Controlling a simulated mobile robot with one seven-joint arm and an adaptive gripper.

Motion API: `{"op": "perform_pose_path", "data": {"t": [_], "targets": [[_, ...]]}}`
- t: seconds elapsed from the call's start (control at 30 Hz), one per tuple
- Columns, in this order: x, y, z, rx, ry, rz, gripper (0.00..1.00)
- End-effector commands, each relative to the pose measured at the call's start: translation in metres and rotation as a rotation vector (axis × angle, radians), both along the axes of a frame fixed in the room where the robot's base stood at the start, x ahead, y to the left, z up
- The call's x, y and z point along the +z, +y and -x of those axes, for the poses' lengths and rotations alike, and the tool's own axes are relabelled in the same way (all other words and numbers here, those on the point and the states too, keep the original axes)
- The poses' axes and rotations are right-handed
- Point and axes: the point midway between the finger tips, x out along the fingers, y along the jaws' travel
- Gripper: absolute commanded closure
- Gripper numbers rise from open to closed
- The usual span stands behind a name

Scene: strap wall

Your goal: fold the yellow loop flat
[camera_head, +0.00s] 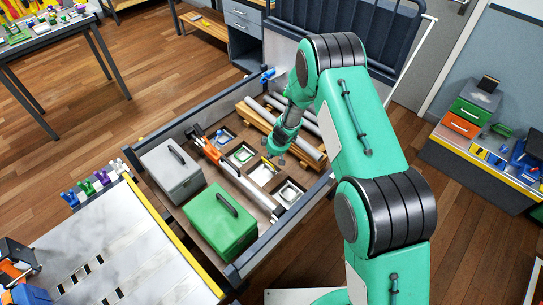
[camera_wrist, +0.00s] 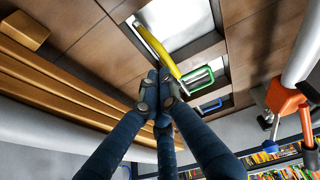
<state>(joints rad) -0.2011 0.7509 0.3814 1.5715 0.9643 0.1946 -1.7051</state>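The yellow loop (camera_wrist: 157,48) is a bar-like handle that stands out across a square pale recess in the wrist view. It is small and partly covered by my gripper in the head view (camera_head: 269,160). My gripper (camera_wrist: 159,75) has its dark fingers drawn together, tips meeting right beside the lower end of the yellow loop. The tips overlap the loop's edge in the picture; I cannot tell whether they touch it. No part of the loop shows between the fingers. In the head view my gripper (camera_head: 275,156) is low over the tray, by the yellow loop's recess.
A green loop (camera_wrist: 198,77) and a blue loop (camera_wrist: 210,106) sit in neighbouring recesses. An orange-and-grey tool (camera_head: 209,149) lies along the row. Grey pipes on wooden bars (camera_head: 255,117) lie on the other side. A green box (camera_head: 220,222) and a grey box (camera_head: 171,171) stand nearby.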

Motion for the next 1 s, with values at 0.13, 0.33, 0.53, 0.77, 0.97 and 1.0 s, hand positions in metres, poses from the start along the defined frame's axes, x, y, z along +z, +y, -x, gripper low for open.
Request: {"op": "perform_pose_path", "data": {"t": [0.13, 0.33, 0.53, 0.77, 0.97, 1.0], "targets": [[0.001, 0.004, 0.004, 0.003, -0.044, 0.043, 1.00], [0.000, 0.008, 0.007, 0.002, -0.111, 0.110, 1.00], [-0.002, 0.011, 0.012, 0.003, -0.169, 0.172, 1.00], [-0.002, 0.013, 0.014, 0.000, -0.202, 0.202, 1.00], [-0.003, 0.018, 0.018, 0.000, -0.201, 0.202, 1.00], [-0.003, 0.019, 0.019, 0.001, -0.201, 0.202, 1.00]]}}
